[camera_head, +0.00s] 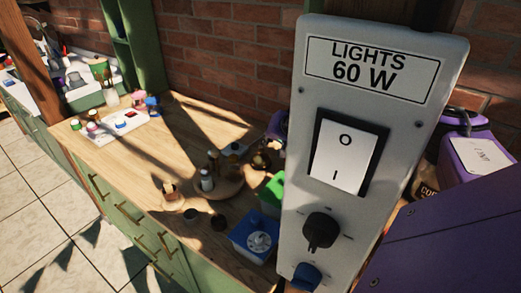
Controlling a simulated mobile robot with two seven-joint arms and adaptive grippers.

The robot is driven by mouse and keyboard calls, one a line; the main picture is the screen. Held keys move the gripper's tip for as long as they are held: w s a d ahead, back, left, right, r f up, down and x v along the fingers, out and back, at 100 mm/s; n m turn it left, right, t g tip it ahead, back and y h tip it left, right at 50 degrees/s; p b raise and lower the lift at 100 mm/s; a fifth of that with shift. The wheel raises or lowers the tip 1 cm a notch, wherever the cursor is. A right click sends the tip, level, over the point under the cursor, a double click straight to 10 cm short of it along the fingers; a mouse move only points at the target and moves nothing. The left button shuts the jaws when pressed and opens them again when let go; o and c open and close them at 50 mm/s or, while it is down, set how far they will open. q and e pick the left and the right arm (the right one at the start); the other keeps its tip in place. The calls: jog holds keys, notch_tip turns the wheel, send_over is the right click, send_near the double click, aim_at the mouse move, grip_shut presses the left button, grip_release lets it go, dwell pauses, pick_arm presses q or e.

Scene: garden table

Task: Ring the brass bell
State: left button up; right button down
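I cannot pick out the brass bell for certain. A small dark, brownish-gold rounded object (261,160) stands on the wooden counter (165,155), just left of the light panel. It is too small and shaded to tell whether it is a bell. Neither of my grippers shows in the head view. The panel hides the counter behind it.
A grey panel (290,210) marked "LIGHTS 60 W" fills the near right, with a white rocker switch (343,155) and a black knob (321,231). A blue box (256,238), a round wooden tray (225,187) and a purple box (476,155) stand around it.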

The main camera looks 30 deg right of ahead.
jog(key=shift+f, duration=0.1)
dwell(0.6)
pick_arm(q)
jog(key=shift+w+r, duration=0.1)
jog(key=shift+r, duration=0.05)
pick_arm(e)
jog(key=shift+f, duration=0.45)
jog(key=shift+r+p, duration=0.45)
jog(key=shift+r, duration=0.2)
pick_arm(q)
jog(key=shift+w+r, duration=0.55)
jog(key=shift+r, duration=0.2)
